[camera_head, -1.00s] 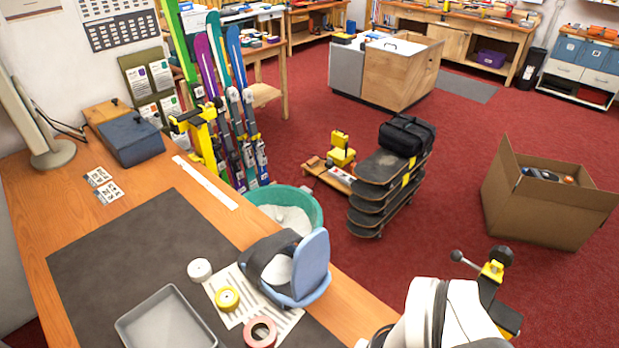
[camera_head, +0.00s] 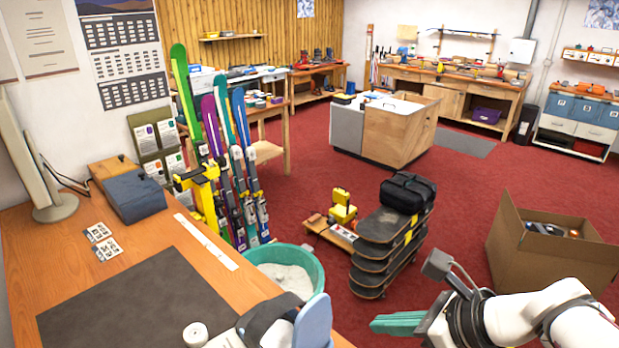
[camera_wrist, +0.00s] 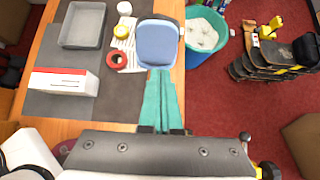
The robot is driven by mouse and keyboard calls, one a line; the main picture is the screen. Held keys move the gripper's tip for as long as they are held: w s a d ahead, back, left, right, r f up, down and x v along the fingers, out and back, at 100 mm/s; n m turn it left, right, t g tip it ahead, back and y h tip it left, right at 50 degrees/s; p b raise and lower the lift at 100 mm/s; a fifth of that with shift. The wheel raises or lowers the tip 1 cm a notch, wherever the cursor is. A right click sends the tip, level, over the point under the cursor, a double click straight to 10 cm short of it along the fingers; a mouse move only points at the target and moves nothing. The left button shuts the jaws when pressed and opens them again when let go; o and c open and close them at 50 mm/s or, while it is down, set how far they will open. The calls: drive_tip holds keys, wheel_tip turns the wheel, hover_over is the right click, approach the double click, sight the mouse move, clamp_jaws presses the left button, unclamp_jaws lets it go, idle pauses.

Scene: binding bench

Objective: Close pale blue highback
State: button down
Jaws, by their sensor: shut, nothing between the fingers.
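The pale blue highback (camera_head: 314,324) stands raised on a binding at the bench's near edge; the head view's lower border cuts it off. A dark grey strap (camera_head: 275,315) is beside it on the left. The highback also shows in the wrist view (camera_wrist: 158,45), seen from above, with its base partly hidden. My gripper (camera_head: 376,325) has teal fingers, shut and empty, to the right of the highback with a gap in the head view. In the wrist view the fingers (camera_wrist: 160,75) point at the highback's near edge.
A green bin (camera_head: 285,268) stands beyond the bench edge. White tape (camera_head: 195,334) lies on the bench. Stacked boards (camera_head: 385,255) stand on the floor.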

sight(317, 312)
drive_tip(key=x, duration=0.4)
drive_tip(key=a+r+x, duration=0.1)
drive_tip(key=x, duration=0.3)
drive_tip(key=w+r+x, duration=0.1)
drive_tip(key=x, duration=0.3)
drive_tip(key=shift+w+a, duration=0.1)
drive_tip(key=shift+a, duration=0.15)
